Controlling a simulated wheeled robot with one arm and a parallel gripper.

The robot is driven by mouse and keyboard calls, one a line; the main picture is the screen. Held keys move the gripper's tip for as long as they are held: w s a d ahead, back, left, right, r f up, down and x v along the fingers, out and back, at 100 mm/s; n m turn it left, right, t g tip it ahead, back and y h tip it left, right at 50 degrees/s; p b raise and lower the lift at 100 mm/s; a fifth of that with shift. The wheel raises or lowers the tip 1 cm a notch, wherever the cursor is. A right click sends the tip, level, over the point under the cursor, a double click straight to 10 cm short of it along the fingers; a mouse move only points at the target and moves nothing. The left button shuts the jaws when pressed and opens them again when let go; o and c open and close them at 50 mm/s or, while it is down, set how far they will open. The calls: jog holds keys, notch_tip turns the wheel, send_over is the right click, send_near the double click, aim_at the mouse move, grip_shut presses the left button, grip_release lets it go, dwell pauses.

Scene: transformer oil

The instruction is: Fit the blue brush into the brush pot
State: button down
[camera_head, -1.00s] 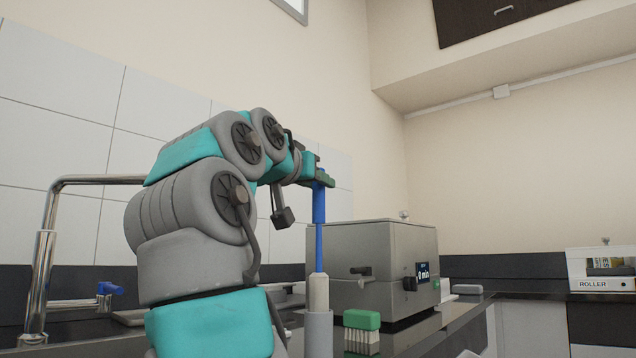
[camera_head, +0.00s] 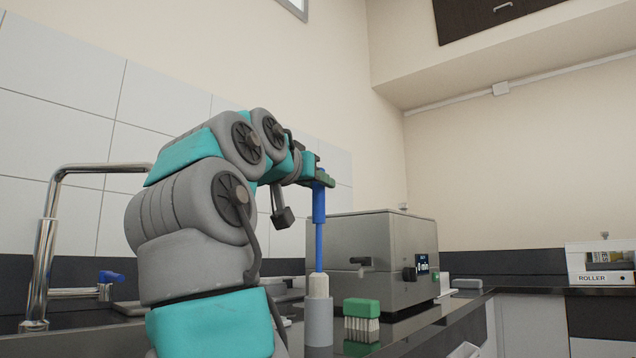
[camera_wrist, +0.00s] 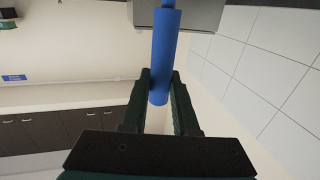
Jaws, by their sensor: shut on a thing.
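The blue brush (camera_head: 319,230) hangs upright from my gripper (camera_head: 318,180), which is shut on the top of its thick handle. The blue handle also shows between the two dark fingers of my gripper (camera_wrist: 160,95) in the wrist view. The brush's pale head (camera_head: 318,286) is at the lower end of the thin blue shaft. Directly below it is a grey cylinder (camera_head: 319,322), which looks like the brush pot. The pale head lines up with the cylinder's top. I cannot tell how deep the head sits inside it.
A grey machine (camera_head: 372,262) with a display stands just right of the brush. A metal tap (camera_head: 47,250) is at the left. A white box marked ROLLER (camera_head: 600,265) is far right.

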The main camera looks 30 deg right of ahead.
aim_at(317, 198)
jog(key=shift+f+b, duration=1.3)
jog(key=shift+f, duration=0.3)
jog(key=shift+r, duration=0.2)
